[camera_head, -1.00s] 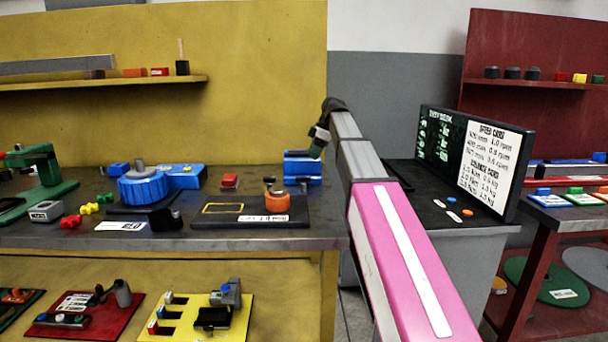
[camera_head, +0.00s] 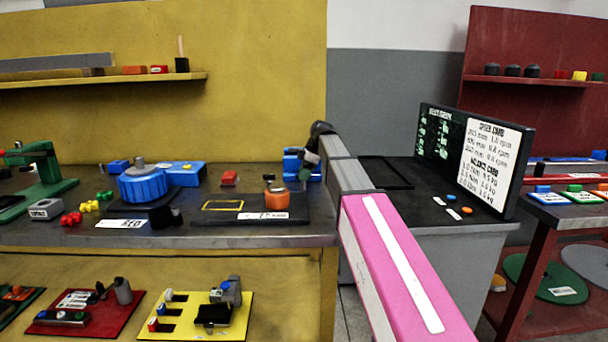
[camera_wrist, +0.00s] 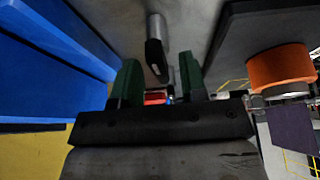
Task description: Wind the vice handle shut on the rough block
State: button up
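A blue vice (camera_head: 292,162) stands at the right end of the near workbench, partly covered by my gripper and arm in the head view. A large blue body (camera_wrist: 45,60), apparently the vice, fills the left of the wrist view. My gripper (camera_wrist: 158,72) is open, with its two green fingers apart and nothing between their tips. A grey rod with a dark end (camera_wrist: 155,35), possibly the vice handle, lies just beyond the fingertips, roughly in line with the gap. I cannot tell whether they touch. I cannot make out the rough block.
An orange cylinder (camera_head: 277,199) stands on a dark plate (camera_head: 230,217) left of the vice; it shows at the right of the wrist view (camera_wrist: 281,67). A blue round positioner (camera_head: 142,187) stands farther left. A sign panel (camera_head: 475,155) stands right of my arm.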

grip_shut()
